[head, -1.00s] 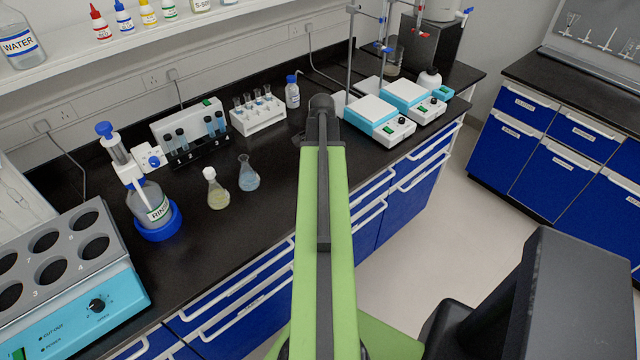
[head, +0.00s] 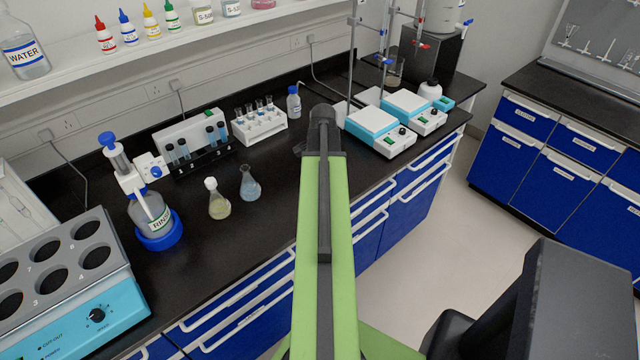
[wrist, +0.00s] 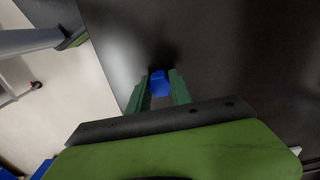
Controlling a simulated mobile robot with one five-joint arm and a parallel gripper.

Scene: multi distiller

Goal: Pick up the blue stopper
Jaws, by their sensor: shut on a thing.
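The blue stopper (wrist: 159,83) shows in the wrist view between the two green fingers of my gripper (wrist: 160,88). The fingers are shut on it, one at each side. The dark worktop lies beyond it, and a dark shadow falls just past the stopper. I cannot tell how far above the worktop it is. In the head view my arm hides the gripper's fingers and the stopper.
On the black bench (head: 215,262) stand a rinse bottle (head: 150,212), two flasks (head: 217,203), (head: 250,185), a tube rack (head: 259,124) and hotplates (head: 380,130). A block heater (head: 85,318) is at the left. The bench's front middle is clear.

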